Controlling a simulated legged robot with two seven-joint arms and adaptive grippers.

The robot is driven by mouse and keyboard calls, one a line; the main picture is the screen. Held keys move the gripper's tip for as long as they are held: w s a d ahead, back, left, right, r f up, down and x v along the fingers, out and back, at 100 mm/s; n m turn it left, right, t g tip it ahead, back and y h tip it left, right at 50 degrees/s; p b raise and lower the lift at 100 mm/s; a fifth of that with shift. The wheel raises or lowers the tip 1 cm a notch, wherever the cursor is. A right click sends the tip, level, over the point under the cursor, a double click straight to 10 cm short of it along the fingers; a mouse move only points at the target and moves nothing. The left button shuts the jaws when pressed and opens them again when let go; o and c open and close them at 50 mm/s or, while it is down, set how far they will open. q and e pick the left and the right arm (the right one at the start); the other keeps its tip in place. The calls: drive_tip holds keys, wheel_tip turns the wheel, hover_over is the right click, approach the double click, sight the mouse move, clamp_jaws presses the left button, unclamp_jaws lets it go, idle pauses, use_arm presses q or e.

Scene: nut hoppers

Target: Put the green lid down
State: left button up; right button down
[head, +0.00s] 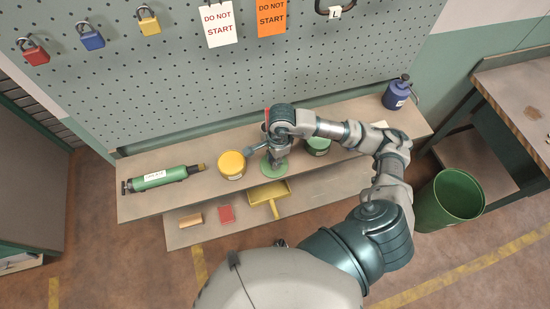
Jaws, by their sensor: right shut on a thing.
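The green lid (267,171) is a flat round disc at the front part of the upper shelf, between a yellow tub and a green tub. My right gripper (278,162) points down over the lid and is shut on it, partly hiding it. The lid looks level and at or very near the shelf top; I cannot tell whether it touches. The green tub (318,146) stands just right of the gripper, partly behind my right arm. My left gripper is not in view.
The yellow tub (231,165) stands close left of the lid. A green cylinder tool (160,179) lies at the shelf's left. A yellow dustpan (268,193), a red block (227,215) and a tan block (190,220) lie on the lower shelf. A blue can (396,95) stands far right.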

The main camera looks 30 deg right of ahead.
drive_tip(key=shift+a+f, duration=0.1)
drive_tip(key=shift+a, duration=0.15)
drive_tip(key=shift+d+f, duration=0.15)
drive_tip(key=shift+f, duration=0.05)
drive_tip(key=c, duration=1.1)
unclamp_jaws()
drive_tip(key=shift+d, duration=0.15)
drive_tip(key=shift+o, duration=0.7)
drive_tip(key=shift+d, duration=0.4)
drive_tip(key=shift+a+r, duration=0.25)
drive_tip(key=shift+r, duration=0.1)
wheel_tip(320, 180, up, 12)
drive_tip(key=d, duration=0.1)
drive_tip(key=shift+d+f+b, duration=0.25)
drive_tip(key=shift+d+b, duration=0.05)
drive_tip(key=shift+a, duration=0.25)
